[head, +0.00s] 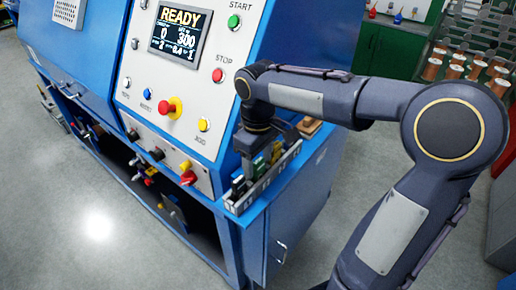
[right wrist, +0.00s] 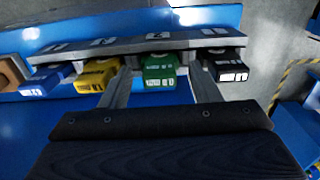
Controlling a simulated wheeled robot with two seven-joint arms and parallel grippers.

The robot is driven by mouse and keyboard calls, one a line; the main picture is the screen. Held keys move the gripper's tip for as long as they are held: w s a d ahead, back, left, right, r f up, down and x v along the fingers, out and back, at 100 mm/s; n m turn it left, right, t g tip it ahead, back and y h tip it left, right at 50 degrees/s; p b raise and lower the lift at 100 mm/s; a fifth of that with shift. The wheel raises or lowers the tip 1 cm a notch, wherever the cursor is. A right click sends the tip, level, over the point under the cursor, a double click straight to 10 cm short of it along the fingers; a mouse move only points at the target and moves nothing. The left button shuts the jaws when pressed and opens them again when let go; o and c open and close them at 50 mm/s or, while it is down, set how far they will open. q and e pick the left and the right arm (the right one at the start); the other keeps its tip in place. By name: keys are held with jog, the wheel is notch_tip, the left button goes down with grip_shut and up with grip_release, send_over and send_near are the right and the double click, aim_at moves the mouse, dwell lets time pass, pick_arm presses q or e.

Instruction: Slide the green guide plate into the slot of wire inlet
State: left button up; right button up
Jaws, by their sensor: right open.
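In the right wrist view the green guide plate (right wrist: 160,70) sits in a slot of a grey rack (right wrist: 100,47), between a yellow plate and a black plate. My right gripper (right wrist: 161,80) is open, with one finger on each side of the green plate and gaps visible. In the head view my right gripper (head: 260,154) points down over the rack on the machine's side ledge. The green plate is small and partly hidden there. Several coloured fittings (head: 187,172) are on the machine's lower front; I cannot tell which is the wire inlet. My left gripper is not in view.
A blue plate (right wrist: 47,78), a yellow plate (right wrist: 97,74) and a black plate (right wrist: 229,69) share the rack, close to my fingers. The blue machine has a control panel with a red emergency button (head: 170,107). Copper spools (head: 452,72) stand at the back right.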

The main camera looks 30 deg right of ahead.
jog(key=shift+f, duration=0.25)
jog(key=c, duration=0.9)
jog(key=shift+o, duration=0.2)
jog(key=shift+r, duration=0.1)
jog(key=shift+r, duration=0.1)
jog(key=shift+r+p, duration=0.35)
jog(key=shift+p, duration=0.1)
jog(key=shift+r+p, duration=1.4)
jog(key=shift+r, duration=0.1)
jog(key=shift+r+p, duration=0.45)
